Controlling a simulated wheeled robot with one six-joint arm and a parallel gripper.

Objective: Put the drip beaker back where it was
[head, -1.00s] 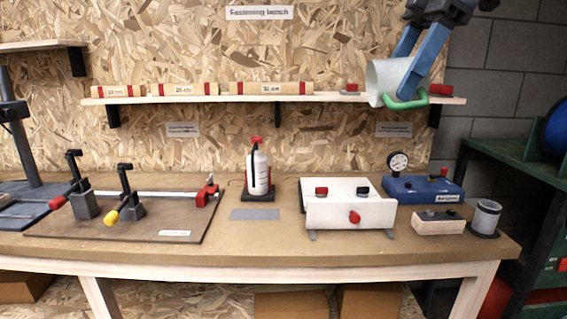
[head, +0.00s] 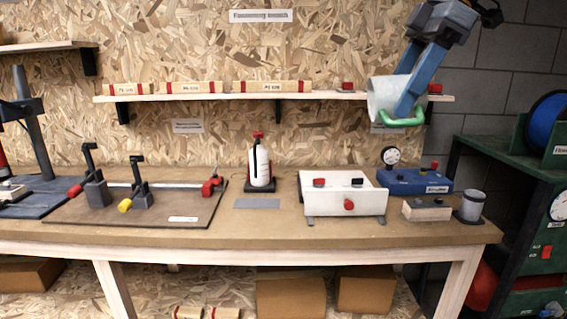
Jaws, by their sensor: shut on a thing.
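The drip beaker (head: 383,96) is a pale, translucent cup with a green handle (head: 404,122). It is in the upper right of the head view, off the bench top and in front of the right part of the wall shelf (head: 200,97). My gripper (head: 405,110) comes down from the upper right with blue fingers and is shut on the beaker near the handle. The fingers hide part of the beaker's right side. I cannot tell its exact distance from the shelf.
Below stand a white box with red knobs (head: 345,203), a blue unit with a gauge (head: 412,181) and a grey cylinder on a dark base (head: 472,207). A white bottle (head: 259,166) stands mid-bench. A grey plate (head: 257,203) lies bare. A green rack (head: 510,165) stands right.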

